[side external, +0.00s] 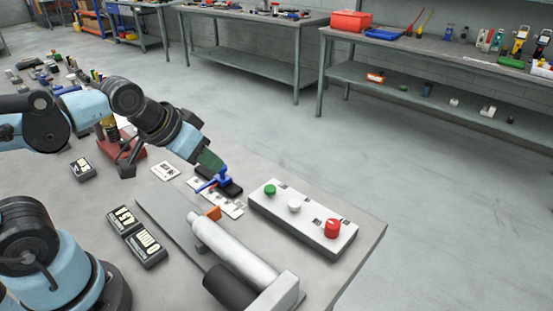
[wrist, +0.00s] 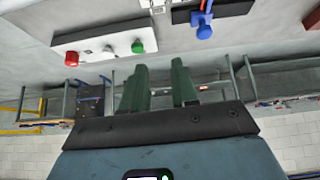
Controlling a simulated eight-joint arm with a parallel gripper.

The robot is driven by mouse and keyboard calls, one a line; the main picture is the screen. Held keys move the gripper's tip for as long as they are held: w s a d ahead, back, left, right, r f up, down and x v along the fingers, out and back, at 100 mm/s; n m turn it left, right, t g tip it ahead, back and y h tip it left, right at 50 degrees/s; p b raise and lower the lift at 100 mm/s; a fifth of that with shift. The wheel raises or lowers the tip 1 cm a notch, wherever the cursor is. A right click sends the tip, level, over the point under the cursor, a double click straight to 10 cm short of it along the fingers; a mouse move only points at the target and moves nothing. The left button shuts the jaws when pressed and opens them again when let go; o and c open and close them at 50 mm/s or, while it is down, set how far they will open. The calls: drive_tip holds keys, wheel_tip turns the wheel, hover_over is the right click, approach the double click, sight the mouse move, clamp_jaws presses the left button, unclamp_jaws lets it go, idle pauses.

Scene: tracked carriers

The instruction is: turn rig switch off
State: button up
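A blue lever or clamp-like part (side external: 222,175) sits on a small black base (side external: 233,189) near the table's middle. It also shows in the wrist view (wrist: 203,24) at the top, right of centre. A pale control box (side external: 305,222) beside it carries a green button (side external: 270,189), a white button (side external: 294,205) and a red knob (side external: 332,228). No readable label shows which of these is the rig switch. My gripper (side external: 211,161) has green fingers and is just behind the blue part in the side view. In the wrist view the fingers (wrist: 159,88) are apart with nothing between them.
A silver cylinder (side external: 232,249) lies on the table in front of the control box. Two black boxes with pale faces (side external: 137,236) lie left of it. A red-based device (side external: 120,152) stands behind left. Workbenches (side external: 250,22) line the wall beyond open floor.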

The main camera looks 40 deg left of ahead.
drive_tip(key=o, duration=0.5)
drive_tip(key=shift+n+g+h, duration=0.3)
drive_tip(key=shift+n+g, duration=0.5)
drive_tip(key=w+d+r, duration=0.1)
drive_tip(key=w+d, duration=0.1)
drive_tip(key=w+d+r, duration=0.2)
drive_tip(key=shift+d, duration=0.2)
drive_tip(key=n+g, duration=0.5)
approach(333, 224)
drive_tip(key=shift+y, duration=0.4)
drive_tip(key=f, duration=0.8)
drive_tip(key=shift+w+d+f, duration=0.15)
drive_tip(key=shift+d+f, duration=0.2)
drive_tip(key=shift+f, duration=0.05)
drive_tip(key=shift+c, duration=0.6)
drive_tip(key=c, duration=1)
